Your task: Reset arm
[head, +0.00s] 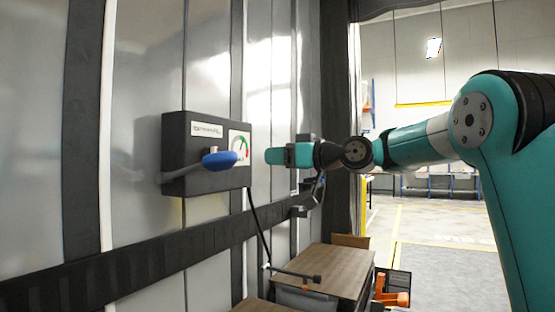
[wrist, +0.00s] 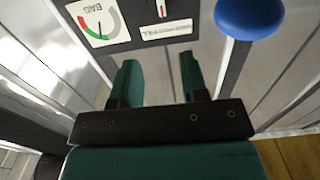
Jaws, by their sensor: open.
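My gripper (head: 278,156) is at the end of my teal arm, to the right of a dark control box (head: 205,178) on the ribbed metal wall. In the wrist view my gripper (wrist: 162,75) shows two teal fingers spread apart with nothing between them. The box carries a round gauge (head: 239,147) with red and green bands and a lever with a blue knob (head: 220,159). The blue knob also shows at the top right of the wrist view (wrist: 249,17), apart from the fingers. The gauge appears there too (wrist: 98,19), upside down.
A dark horizontal rail (head: 130,262) runs along the wall below the box. A brown wooden-topped box (head: 325,268) stands below my gripper, with an orange object (head: 391,291) beside it. Open floor (head: 445,262) lies beyond the doorway at right.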

